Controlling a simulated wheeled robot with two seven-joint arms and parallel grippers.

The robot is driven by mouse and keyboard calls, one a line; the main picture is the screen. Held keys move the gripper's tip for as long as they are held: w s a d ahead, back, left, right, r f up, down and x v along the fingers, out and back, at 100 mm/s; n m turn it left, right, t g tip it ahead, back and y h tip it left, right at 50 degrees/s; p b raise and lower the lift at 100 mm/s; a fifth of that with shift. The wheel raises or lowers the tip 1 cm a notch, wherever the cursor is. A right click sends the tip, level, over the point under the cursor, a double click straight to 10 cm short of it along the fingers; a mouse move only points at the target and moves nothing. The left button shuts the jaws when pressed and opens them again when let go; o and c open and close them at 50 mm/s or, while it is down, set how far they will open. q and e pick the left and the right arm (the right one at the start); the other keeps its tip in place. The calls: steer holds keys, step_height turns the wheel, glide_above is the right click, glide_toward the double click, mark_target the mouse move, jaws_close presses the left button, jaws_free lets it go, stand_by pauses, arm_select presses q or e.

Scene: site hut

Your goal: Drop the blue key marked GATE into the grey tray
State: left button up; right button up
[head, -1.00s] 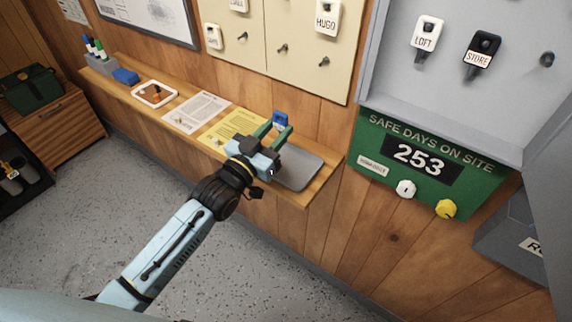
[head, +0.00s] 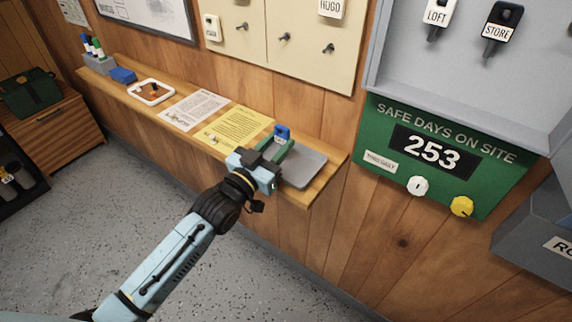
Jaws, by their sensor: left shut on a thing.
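My left gripper (head: 278,146) is shut on the blue key (head: 282,132), which stands up between its green fingertips. The marking on the key is too small to read. The grey tray (head: 311,170) lies on the right end of the wooden shelf. The gripper and key are over or beside the tray's left edge; I cannot tell the exact height. The gripper hides part of the tray's left side. My right gripper is not in view.
The wooden shelf (head: 188,98) also holds a yellow sheet (head: 238,126), a white sheet (head: 193,110), a white-rimmed tray (head: 151,91) and a blue block (head: 123,75). A green sign (head: 388,118) and grey cabinet (head: 410,64) are on the wall to the right.

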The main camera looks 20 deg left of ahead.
arm_select(q)
steer(key=o, duration=0.9)
steer(key=shift+o, duration=0.2)
steer(key=v, duration=1.3)
steer(key=shift+s, duration=0.2)
steer(key=shift+a+f, duration=0.1)
steer(key=s+a+f+n+g+y, duration=0.1)
steer(key=s+a+f+g+y, duration=0.15)
steer(key=f, duration=0.85)
steer(key=s+a+f+g+y, duration=0.1)
steer(key=s+f+g, duration=0.2)
steer(key=f, duration=0.9)
steer(key=s+a+f+n+g+y, duration=0.1)
steer(key=s+a+f+g+y, duration=0.15)
steer(key=f, duration=0.85)
steer(key=s+f+g, duration=0.3)
steer(key=s+f, duration=0.2)
steer(key=s, duration=0.4)
steer(key=s+f+g, duration=0.3)
steer(key=s+f, duration=0.3)
steer(key=s, duration=0.3)
steer(key=s+d+f+g, duration=0.1)
steer(key=s+f+g, duration=0.2)
steer(key=s, duration=0.7)
step_height(320, 180, down, 3)
steer(key=shift+r+m+g+y, duration=0.1)
steer(key=shift+m+g+y, duration=0.2)
steer(key=shift+y, duration=0.1)
